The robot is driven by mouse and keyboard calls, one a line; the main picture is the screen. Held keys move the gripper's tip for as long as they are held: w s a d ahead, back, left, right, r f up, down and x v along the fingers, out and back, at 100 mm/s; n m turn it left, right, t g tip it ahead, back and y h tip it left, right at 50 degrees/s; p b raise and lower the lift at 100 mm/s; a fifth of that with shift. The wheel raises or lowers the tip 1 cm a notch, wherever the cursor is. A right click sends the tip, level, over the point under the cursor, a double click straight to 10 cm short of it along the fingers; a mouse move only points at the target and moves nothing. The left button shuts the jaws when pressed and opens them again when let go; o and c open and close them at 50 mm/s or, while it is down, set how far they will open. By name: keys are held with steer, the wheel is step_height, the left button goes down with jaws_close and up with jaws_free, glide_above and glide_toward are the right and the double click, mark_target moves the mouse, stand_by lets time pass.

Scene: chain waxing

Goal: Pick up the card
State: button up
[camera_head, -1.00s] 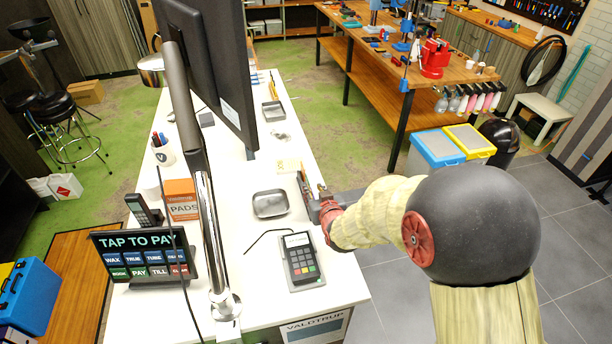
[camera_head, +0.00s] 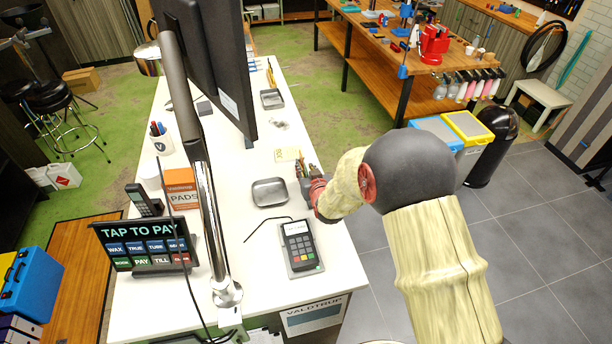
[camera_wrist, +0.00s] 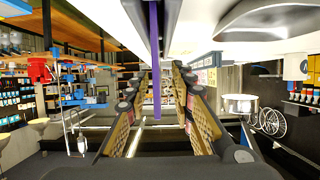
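My gripper (camera_head: 307,182) is at the right edge of the white counter (camera_head: 262,232), beside the metal tray. In the wrist view its two gold-padded fingers (camera_wrist: 158,84) stand apart. A thin purple strip (camera_wrist: 155,60) shows upright in the gap between them, with space on both sides. It may be the card seen edge-on, but I cannot tell for sure. In the head view I cannot make out the card clearly; the gripper and small items around it crowd that spot.
The metal tray (camera_head: 270,192) lies just left of my gripper. The card terminal (camera_head: 300,247) is nearer, and a pale yellow note (camera_head: 287,155) lies beyond. A monitor (camera_head: 213,70) and chrome pole (camera_head: 207,210) stand on the left. Bins (camera_head: 470,132) stand on the floor to the right.

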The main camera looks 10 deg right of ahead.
steer(key=shift+c, duration=1.2)
steer(key=c, duration=0.4)
